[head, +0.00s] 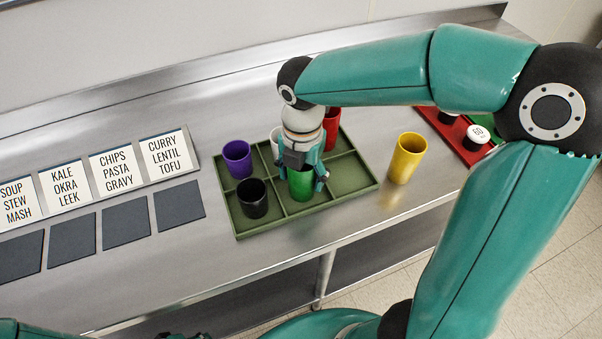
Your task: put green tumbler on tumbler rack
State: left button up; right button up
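The tumbler rack is a dark green tray (353,182) with low dividers on the steel counter. The green tumbler (300,188) is upright at its front middle compartment. I cannot tell whether its base touches the tray floor. My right gripper (302,178) points down over it from above, with one finger on each side. The gripper hides the tumbler's upper part, and I cannot tell whether the fingers press on it. My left gripper is out of view; only a bit of my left arm shows at the bottom left.
The rack also holds a purple tumbler (237,158), a black one (253,198), a white one (275,142) and a red one (332,128). A yellow tumbler (406,158) stands on the counter to the right. A red tray (456,143) lies beyond it. Menu cards (166,155) stand at left.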

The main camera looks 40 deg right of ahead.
jog(key=o, duration=0.4)
jog(key=shift+f, duration=0.1)
jog(key=shift+o, duration=0.2)
notch_tip(320, 180, up, 12)
jog(key=p, duration=0.1)
dwell(0.7)
